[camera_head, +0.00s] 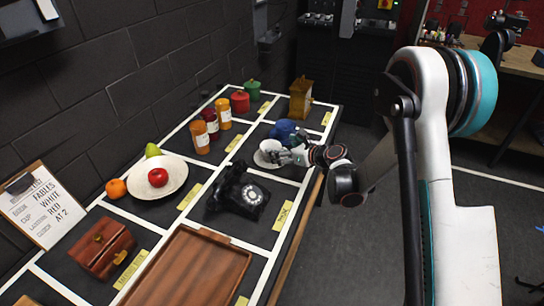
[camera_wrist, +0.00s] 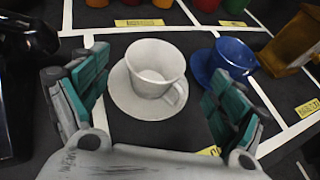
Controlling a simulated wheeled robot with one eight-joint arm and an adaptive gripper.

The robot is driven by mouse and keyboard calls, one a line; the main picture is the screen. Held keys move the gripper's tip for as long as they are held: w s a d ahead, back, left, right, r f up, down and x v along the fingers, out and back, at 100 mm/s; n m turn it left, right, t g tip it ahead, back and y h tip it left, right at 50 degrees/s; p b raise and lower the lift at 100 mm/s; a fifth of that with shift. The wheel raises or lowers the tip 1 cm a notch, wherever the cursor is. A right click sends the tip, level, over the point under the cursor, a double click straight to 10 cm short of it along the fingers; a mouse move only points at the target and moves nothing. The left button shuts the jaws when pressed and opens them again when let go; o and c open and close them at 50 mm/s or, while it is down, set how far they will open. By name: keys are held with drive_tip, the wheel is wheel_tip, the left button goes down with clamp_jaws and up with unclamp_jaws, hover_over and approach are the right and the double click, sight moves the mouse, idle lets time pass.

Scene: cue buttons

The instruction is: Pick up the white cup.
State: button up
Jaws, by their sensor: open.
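The white cup (camera_wrist: 156,65) stands upright on a white saucer (camera_wrist: 123,94) in the wrist view, its handle toward the lower right. In the head view the white cup (camera_head: 268,149) and saucer (camera_head: 260,161) are partly hidden by my gripper. My gripper (camera_wrist: 152,98) is open, with its teal-padded fingers to the left and right of the cup. No contact with the cup shows. The head view shows my gripper (camera_head: 284,157) reaching in from the right, over the table's right edge.
A blue cup (camera_wrist: 231,58) on a blue saucer stands close to the right of the white one. A black telephone (camera_head: 238,192) is nearer in the head view. A wooden box (camera_head: 300,98) and several jars (camera_head: 199,136) stand farther back.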

sight(265, 145)
drive_tip(key=b+x, duration=0.2)
drive_tip(key=x, duration=0.3)
drive_tip(key=shift+a+f, duration=0.3)
drive_tip(key=shift+a, duration=0.05)
drive_tip(key=shift+w+a+f, duration=0.1)
drive_tip(key=shift+w+a, duration=0.1)
drive_tip(key=shift+w, duration=0.1)
drive_tip(key=c, duration=1.3)
